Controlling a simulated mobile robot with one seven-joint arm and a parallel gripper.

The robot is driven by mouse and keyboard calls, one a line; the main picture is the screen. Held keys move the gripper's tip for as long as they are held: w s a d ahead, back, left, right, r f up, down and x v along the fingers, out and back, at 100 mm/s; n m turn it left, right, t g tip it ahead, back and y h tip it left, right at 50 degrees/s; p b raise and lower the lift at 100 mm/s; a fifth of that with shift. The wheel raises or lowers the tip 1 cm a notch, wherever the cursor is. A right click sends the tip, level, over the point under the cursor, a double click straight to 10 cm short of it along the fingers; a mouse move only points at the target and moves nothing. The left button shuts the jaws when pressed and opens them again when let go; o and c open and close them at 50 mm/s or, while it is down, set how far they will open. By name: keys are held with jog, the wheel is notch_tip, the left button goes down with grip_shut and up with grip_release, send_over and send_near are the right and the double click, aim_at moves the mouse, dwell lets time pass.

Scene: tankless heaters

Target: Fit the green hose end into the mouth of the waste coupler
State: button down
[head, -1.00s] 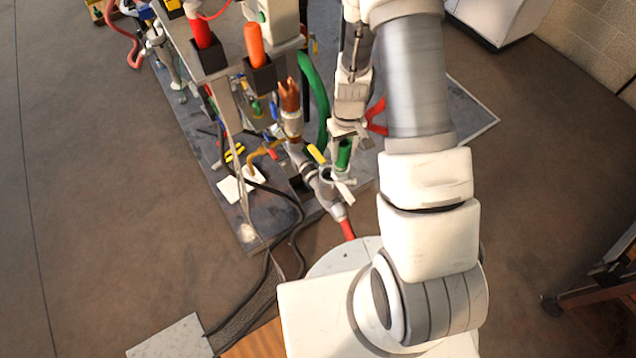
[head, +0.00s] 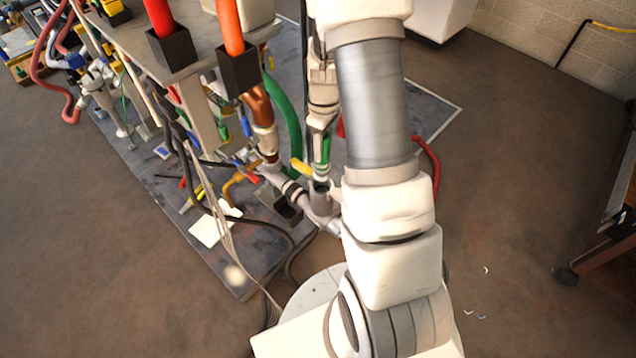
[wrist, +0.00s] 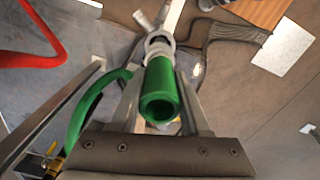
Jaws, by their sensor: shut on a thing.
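The green hose end (wrist: 162,88) is a short, thick green tube with an open rim facing the wrist camera. My gripper (wrist: 163,100) is shut on it, one finger on each side. In the head view my gripper (head: 320,135) points down, with a strip of green hose end (head: 325,150) showing below it. The grey waste coupler (head: 319,190) is right below. In the wrist view its pale ring-shaped mouth (wrist: 159,46) lies at the far end of the green tube. The two look lined up and very close; I cannot tell whether the tube is inside.
A long green hose (head: 290,110) arcs beside the gripper. A yellow handle (head: 301,166) sits close by the coupler. A red hose (wrist: 35,48) curves at upper left in the wrist view. Copper and grey pipes stand left of the arm. Open floor lies to the right.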

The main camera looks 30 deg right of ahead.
aim_at(323, 167)
notch_tip(323, 167, down, 8)
jog(key=shift+r+b, duration=0.1)
jog(key=shift+b, duration=0.9)
jog(key=shift+f, duration=0.2)
jog(key=shift+c, duration=1.9)
grip_release()
jog(key=shift+r, duration=0.1)
